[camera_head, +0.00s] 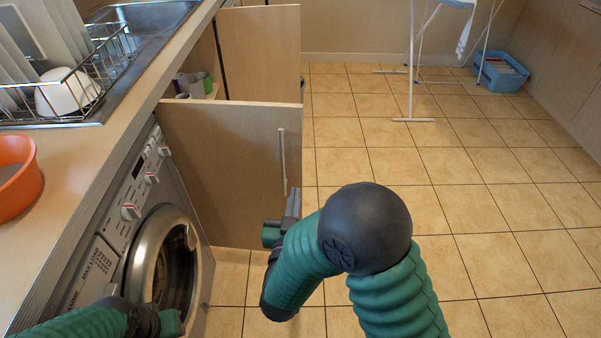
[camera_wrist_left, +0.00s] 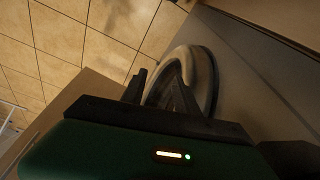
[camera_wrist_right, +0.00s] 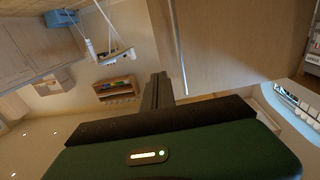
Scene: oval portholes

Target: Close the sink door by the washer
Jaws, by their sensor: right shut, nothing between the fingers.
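The sink door by the washer (camera_head: 222,170) is a light wood panel standing open, sticking out from the counter just beyond the washer (camera_head: 150,245). Its vertical bar handle (camera_head: 282,160) is near its free edge and also shows in the right wrist view (camera_wrist_right: 177,45). My right gripper (camera_head: 293,203) is shut and empty, just below the handle near the door's free edge; I cannot tell whether it touches the door. My left gripper (camera_head: 172,322) is low in front of the washer's round door; its fingers (camera_wrist_left: 157,80) look spread apart with nothing between them.
A second cabinet door (camera_head: 260,55) stands open farther back, with cups (camera_head: 195,85) in the cabinet between. The counter holds an orange bowl (camera_head: 15,175) and a dish rack (camera_head: 75,85). Tiled floor to the right is free up to a drying rack (camera_head: 411,70) and blue basket (camera_head: 500,73).

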